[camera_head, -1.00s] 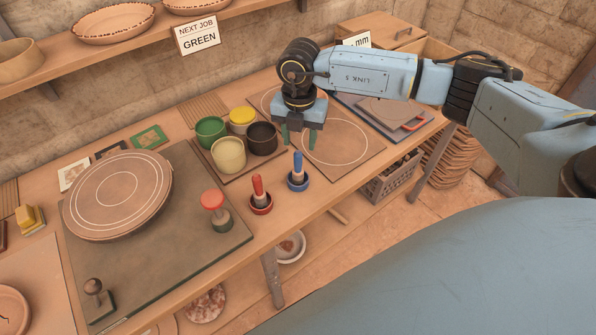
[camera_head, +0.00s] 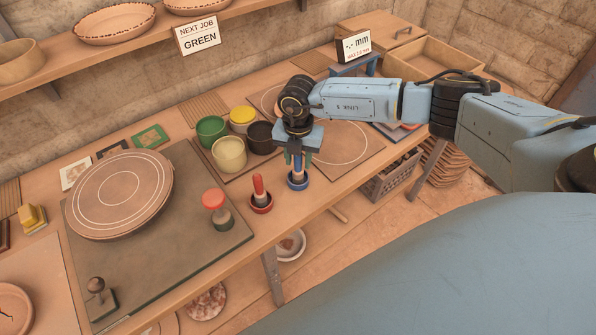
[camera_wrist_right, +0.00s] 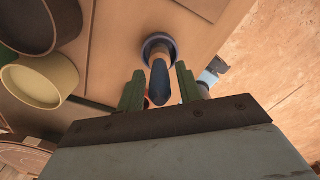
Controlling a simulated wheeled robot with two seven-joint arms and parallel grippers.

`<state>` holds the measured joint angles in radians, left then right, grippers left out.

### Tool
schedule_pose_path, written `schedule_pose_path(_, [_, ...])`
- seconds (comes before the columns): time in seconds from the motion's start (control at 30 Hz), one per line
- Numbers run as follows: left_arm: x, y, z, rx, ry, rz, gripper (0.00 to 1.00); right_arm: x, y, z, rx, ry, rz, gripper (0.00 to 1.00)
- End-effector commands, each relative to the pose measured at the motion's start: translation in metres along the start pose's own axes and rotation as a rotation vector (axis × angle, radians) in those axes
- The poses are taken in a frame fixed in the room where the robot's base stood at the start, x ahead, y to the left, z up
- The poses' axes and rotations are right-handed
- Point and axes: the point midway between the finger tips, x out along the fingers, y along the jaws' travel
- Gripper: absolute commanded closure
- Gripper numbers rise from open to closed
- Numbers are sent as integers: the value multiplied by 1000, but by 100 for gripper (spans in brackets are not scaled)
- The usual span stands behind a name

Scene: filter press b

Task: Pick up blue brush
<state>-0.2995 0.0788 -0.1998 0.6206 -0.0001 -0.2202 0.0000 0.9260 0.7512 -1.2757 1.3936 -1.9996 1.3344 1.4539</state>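The blue brush (camera_head: 298,170) stands upright in its blue-rimmed holder near the table's front edge. In the right wrist view the brush (camera_wrist_right: 160,82) points up between the two green fingers, with its round holder beyond it. My right gripper (camera_head: 298,158) is above the holder, its open fingers on either side of the brush's upper part. In the right wrist view, gaps show between the brush and the fingers of the gripper (camera_wrist_right: 158,88). My left gripper is not in view.
A red brush (camera_head: 258,187) in its holder stands just left of the blue one. Green (camera_head: 211,131), yellow (camera_head: 242,117), cream (camera_head: 229,154) and dark (camera_head: 262,138) pots stand behind. The table's front edge is close.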

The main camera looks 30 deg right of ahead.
Motion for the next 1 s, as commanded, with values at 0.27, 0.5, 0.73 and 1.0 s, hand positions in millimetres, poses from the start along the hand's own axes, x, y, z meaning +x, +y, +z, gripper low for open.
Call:
schedule_pose_path(0.27, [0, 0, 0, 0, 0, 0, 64, -1, 0, 0, 0, 0, 1, 100])
schedule_pose_path(0.5, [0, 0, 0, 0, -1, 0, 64, -2, 0, 0, 0, 0, 2, 100])
schedule_pose_path(0.73, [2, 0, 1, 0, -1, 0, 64, -32, 1, 1, -1, -4, 5, 100])
schedule_pose_path(1.0, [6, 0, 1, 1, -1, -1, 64, -83, 1, 1, -1, -2, 4, 100])
